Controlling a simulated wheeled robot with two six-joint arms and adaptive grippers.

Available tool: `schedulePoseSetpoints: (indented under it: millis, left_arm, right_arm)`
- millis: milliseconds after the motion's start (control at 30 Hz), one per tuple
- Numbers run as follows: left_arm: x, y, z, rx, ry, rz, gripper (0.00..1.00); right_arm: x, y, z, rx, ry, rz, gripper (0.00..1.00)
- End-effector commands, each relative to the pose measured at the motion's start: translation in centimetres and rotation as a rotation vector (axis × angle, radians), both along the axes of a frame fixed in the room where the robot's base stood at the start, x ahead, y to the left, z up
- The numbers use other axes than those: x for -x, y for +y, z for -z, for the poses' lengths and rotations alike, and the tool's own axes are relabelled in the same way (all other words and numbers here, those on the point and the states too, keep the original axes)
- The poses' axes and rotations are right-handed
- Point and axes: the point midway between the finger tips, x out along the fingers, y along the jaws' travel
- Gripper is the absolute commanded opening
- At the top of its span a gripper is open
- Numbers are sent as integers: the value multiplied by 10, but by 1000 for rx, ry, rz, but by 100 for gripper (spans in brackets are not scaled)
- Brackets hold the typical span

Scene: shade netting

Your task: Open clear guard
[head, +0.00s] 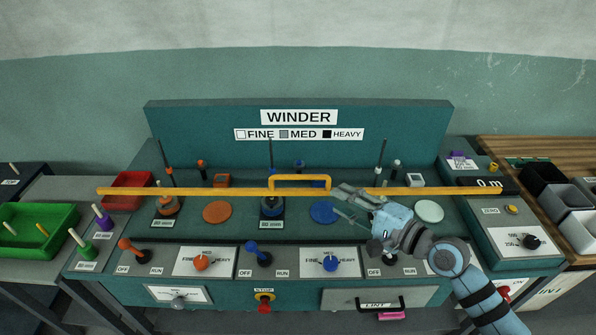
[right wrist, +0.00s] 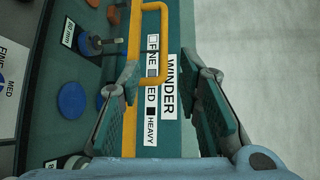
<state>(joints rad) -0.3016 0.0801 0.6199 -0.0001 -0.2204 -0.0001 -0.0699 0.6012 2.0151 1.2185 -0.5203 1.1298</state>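The clear guard shows mainly as its long yellow bar (head: 225,191) across the winder; I cannot make out the clear panel itself. A raised yellow handle (head: 300,178) stands at the bar's middle. My right gripper (head: 338,200) is open and empty, just right of the handle in the head view. In the right wrist view, the gripper (right wrist: 162,68) has its two fingers spread, with the handle (right wrist: 165,40) beyond and between the tips. The yellow bar (right wrist: 133,115) passes by the left finger. I see no clear contact. My left gripper is not in view.
The teal winder console (head: 300,228) holds spindles, coloured discs and a front row of levers and dials. A green bin (head: 40,222) stands at the left. A control box (head: 515,235) and dark and grey bins (head: 550,190) are at the right.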

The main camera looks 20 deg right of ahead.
Motion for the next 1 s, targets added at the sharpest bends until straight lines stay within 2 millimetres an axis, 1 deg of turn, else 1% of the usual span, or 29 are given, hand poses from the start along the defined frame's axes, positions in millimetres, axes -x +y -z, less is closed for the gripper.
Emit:
schedulePoseSetpoints:
  millis: [33, 167, 400, 500, 600, 733, 1000]
  left_arm:
    - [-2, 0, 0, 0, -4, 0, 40]
    - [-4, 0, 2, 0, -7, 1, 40]
    - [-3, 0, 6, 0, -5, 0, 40]
    - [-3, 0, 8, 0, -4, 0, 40]
    - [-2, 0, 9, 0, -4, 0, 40]
    - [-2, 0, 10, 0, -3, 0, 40]
    - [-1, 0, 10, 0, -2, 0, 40]
  right_arm:
    - [-4, 3, -5, -24, -3, -1, 31]
    - [-23, 15, -3, -36, -4, -2, 31]
    - [-81, 50, 8, -32, -2, -2, 31]
    - [-99, 62, 11, -29, 0, -4, 31]
    - [-112, 69, 14, -28, 1, -2, 31]
    - [-120, 74, 15, -25, 0, -2, 31]
    - [-121, 75, 15, -24, 0, -3, 31]
